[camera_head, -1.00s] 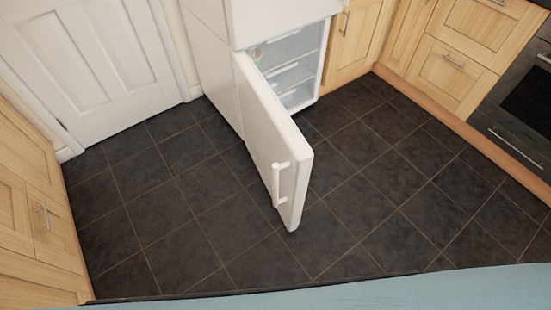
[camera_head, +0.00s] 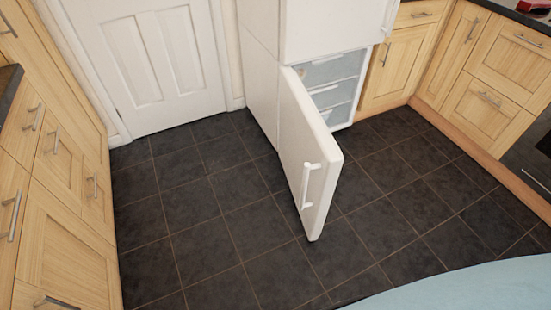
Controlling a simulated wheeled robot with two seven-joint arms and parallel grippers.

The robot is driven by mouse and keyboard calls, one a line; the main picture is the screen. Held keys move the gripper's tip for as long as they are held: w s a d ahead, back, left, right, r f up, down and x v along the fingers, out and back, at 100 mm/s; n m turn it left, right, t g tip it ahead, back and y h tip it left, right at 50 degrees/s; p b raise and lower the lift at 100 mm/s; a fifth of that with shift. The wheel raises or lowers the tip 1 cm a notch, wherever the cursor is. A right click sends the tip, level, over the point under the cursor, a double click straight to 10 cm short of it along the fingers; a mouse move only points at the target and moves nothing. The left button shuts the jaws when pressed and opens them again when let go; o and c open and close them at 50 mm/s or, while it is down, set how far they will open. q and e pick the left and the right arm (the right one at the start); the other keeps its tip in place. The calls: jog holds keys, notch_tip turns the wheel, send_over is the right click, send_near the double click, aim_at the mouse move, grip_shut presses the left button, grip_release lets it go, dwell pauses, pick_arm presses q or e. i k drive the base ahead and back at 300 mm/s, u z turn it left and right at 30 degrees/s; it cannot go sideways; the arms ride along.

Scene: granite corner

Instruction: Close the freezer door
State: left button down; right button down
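The white freezer door (camera_head: 309,150) stands wide open, hinged at its left side and swung out over the floor. Its white bar handle (camera_head: 308,186) is on the outer face near the free edge. The freezer compartment (camera_head: 330,85) behind it shows several pale drawers. The white upper fridge part (camera_head: 334,30) above it looks shut. Neither of my grippers is in view, and nothing touches the door.
Dark tiled floor (camera_head: 205,215) is clear around the door. Wooden cabinets with drawers (camera_head: 62,190) line the left, and more wooden cabinets (camera_head: 490,80) line the right. A white room door (camera_head: 150,60) is at the back left. A light blue surface (camera_head: 480,290) fills the lower right corner.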

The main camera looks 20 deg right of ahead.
aim_at(311, 157)
jog(key=u, duration=0.2)
jog(key=i, duration=0.95)
jog(key=z, duration=1.2)
